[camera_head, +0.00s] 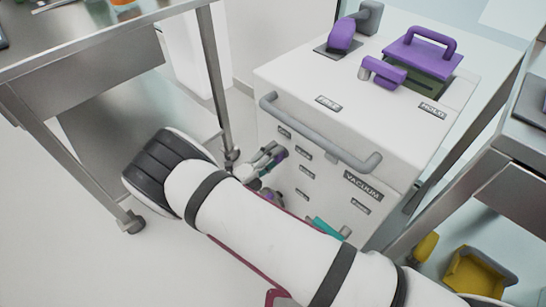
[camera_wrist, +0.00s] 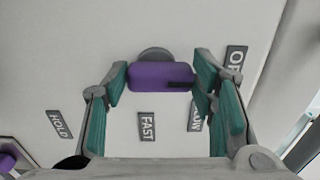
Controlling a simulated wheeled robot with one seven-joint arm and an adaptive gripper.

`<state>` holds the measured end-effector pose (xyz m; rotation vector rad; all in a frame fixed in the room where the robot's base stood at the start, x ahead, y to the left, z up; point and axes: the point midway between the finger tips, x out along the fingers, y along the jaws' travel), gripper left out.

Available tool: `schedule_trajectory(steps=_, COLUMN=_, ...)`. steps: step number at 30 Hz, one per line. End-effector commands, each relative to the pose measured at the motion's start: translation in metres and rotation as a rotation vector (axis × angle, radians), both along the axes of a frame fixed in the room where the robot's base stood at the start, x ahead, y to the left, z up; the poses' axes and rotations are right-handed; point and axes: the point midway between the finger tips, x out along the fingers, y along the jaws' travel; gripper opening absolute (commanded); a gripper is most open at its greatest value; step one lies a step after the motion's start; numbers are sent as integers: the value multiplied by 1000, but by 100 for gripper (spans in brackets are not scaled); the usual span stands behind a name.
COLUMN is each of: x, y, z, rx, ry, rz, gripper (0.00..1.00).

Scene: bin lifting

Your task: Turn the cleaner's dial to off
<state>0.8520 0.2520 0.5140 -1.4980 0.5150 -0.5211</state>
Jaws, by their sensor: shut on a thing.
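The cleaner (camera_head: 365,130) is a white cabinet with a VACUUM label (camera_head: 363,186) on its front. In the wrist view its dial (camera_wrist: 155,76) is a purple bar in front of a grey round base, with a dark mark at its right end. My gripper (camera_wrist: 160,79) is shut on the dial, one teal finger at each end. An OFF label (camera_wrist: 236,58) is partly hidden at upper right. A SLOW label (camera_wrist: 195,119), mostly covered by the right finger, and a FAST label (camera_wrist: 147,126) lie below. In the head view my gripper (camera_head: 268,160) is at the front panel.
A grey bar handle (camera_head: 320,136) crosses the cleaner's front above my gripper. Purple handles (camera_head: 430,45) stand on its top. A metal table (camera_head: 100,50) is at left, another at right. A yellow bin (camera_head: 478,272) sits on the floor at lower right.

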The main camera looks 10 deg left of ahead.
Motion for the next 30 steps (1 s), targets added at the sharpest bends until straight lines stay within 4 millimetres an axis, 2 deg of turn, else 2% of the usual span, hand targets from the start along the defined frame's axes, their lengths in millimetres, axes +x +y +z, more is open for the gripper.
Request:
schedule_trajectory(steps=16, x=1, y=0, z=-1, rx=-21, ry=19, rz=1, gripper=24)
schedule_trajectory(steps=17, x=1, y=0, z=-1, rx=-21, ry=19, rz=1, gripper=54)
schedule_trajectory(steps=19, x=1, y=0, z=-1, rx=-21, ry=19, rz=1, gripper=70)
schedule_trajectory(steps=30, x=-1, y=2, z=0, rx=-20, ry=17, rz=1, gripper=72)
